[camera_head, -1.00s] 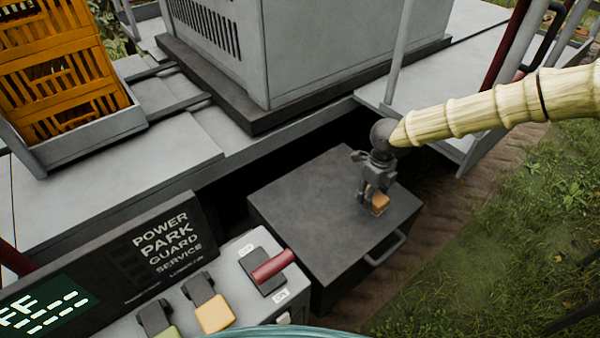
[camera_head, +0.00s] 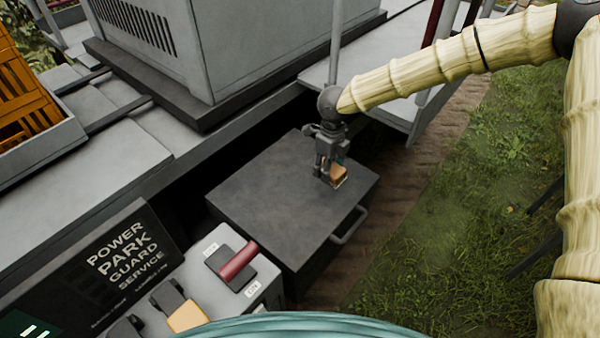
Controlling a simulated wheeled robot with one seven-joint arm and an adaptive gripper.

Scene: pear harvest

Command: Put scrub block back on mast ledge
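The scrub block, a small orange-tan block (camera_head: 338,174) with a paler lower edge, is at the fingertips of my gripper (camera_head: 331,172). The gripper points down over the right part of a dark flat-topped box. One finger shows on the block's left and the other is partly hidden. I cannot tell whether the fingers press on the block, or whether it rests on the box lid or hangs just above. I cannot make out which surface is the mast ledge.
The dark box (camera_head: 265,190) has a handle (camera_head: 350,225) on its right side. A red-handled switch (camera_head: 238,262) and a label panel (camera_head: 125,255) are in front. A grey cabinet (camera_head: 250,45) stands behind, an orange crate (camera_head: 25,110) at left. Grass (camera_head: 440,240) lies open at right.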

